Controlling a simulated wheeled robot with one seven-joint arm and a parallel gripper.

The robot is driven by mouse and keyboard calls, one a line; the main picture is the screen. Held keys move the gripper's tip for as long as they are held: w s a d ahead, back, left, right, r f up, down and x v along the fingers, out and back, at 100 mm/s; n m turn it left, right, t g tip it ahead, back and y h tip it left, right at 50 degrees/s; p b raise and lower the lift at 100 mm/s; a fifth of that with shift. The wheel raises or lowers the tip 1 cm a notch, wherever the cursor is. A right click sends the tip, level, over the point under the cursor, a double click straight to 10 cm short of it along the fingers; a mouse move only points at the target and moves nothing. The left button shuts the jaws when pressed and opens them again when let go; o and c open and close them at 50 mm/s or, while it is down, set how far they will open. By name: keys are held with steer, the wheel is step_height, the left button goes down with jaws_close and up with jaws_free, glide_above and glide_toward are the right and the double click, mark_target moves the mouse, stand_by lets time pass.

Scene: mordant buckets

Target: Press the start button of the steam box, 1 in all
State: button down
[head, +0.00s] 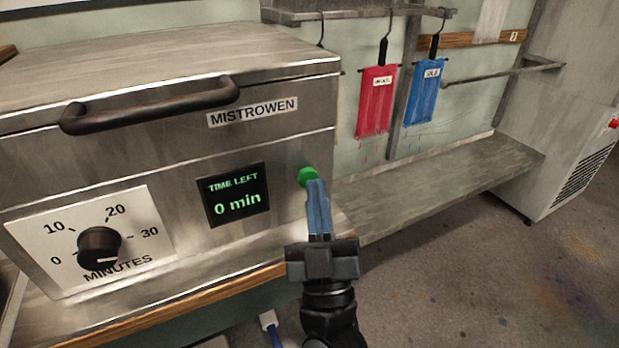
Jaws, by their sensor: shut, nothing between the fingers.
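The steam box (150,190) is a metal box labelled MISTROWEN, at the left of the head view. Its green start button (307,176) is on the right of the front face. My gripper (316,183) is shut and empty, with its blue fingertips right at the lower right of the button. The tips overlap the button's edge in the picture; I cannot tell whether they touch it. The display (236,195) reads TIME LEFT 0 min. The minutes dial (99,247) is at the lower left, its mark pointing to the lower right.
A dark handle (150,106) sticks out from the box's lid. A red cloth (376,103) and a blue cloth (424,95) hang from a rail behind. A grey shelf (430,187) runs below them. A pale cabinet (565,130) stands at the right. The floor at the lower right is clear.

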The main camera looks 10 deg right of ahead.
steer(key=shift+w+a+y, duration=0.1)
steer(key=shift+w+y, duration=0.2)
steer(key=shift+w, duration=0.2)
stand_by(0.8)
steer(key=shift+s+d, duration=0.2)
steer(key=shift+s, duration=0.65)
steer(key=shift+s, duration=0.1)
steer(key=shift+s+d+p, duration=0.2)
steer(key=shift+s+p, duration=0.05)
steer(key=shift+s, duration=0.55)
steer(key=shift+s+d+p, duration=0.2)
steer(key=shift+s, duration=0.55)
steer(key=shift+s+d+p, duration=0.2)
steer(key=shift+s+p, duration=0.05)
steer(key=shift+s, duration=0.55)
steer(key=s+d+f+m+g, duration=0.1)
steer(key=s+d+f+g, duration=0.1)
steer(key=s, duration=0.8)
steer(key=s+d+f+m+g+y+p, duration=0.1)
steer(key=s+d+g, duration=0.4)
steer(key=s, duration=0.5)
steer(key=s+d+f+m+g, duration=0.1)
steer(key=s+d+f+g, duration=0.2)
steer(key=s, duration=0.8)
steer(key=shift+d+f+g+y+p, duration=0.3)
steer(key=shift+g+y+p, duration=0.1)
steer(key=shift+g, duration=0.4)
